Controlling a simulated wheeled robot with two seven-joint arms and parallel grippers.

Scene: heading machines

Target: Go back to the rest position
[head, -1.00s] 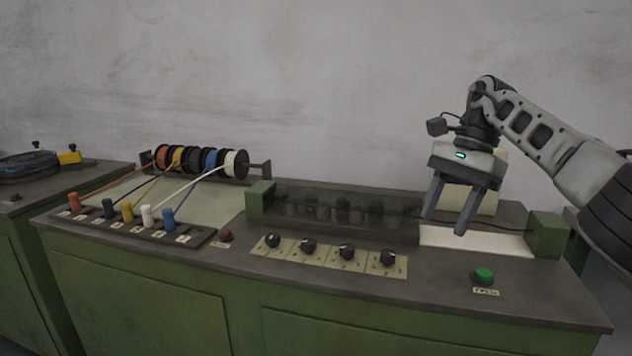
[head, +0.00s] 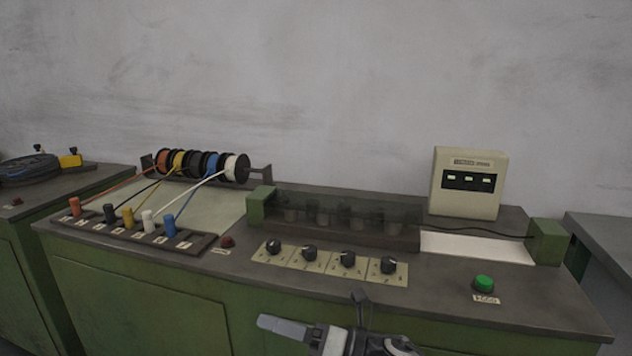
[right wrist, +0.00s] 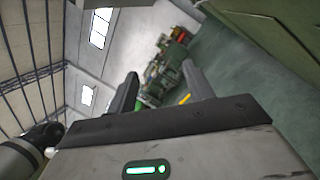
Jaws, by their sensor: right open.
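My right gripper (head: 282,328) shows at the bottom edge of the head view, in front of the green bench and below its front edge. A finger points left, and the rest of the arm is cut off by the frame. In the right wrist view its two fingers (right wrist: 160,78) stand apart with nothing between them, so it is open and empty. My left gripper is not in view.
The bench top (head: 460,305) carries a green button (head: 484,283), several black knobs (head: 347,259), a dark clear cover (head: 340,212), a cream display box (head: 467,183), wire spools (head: 205,164) and coloured plugs (head: 148,218). The wrist view shows a wide hall floor (right wrist: 225,65).

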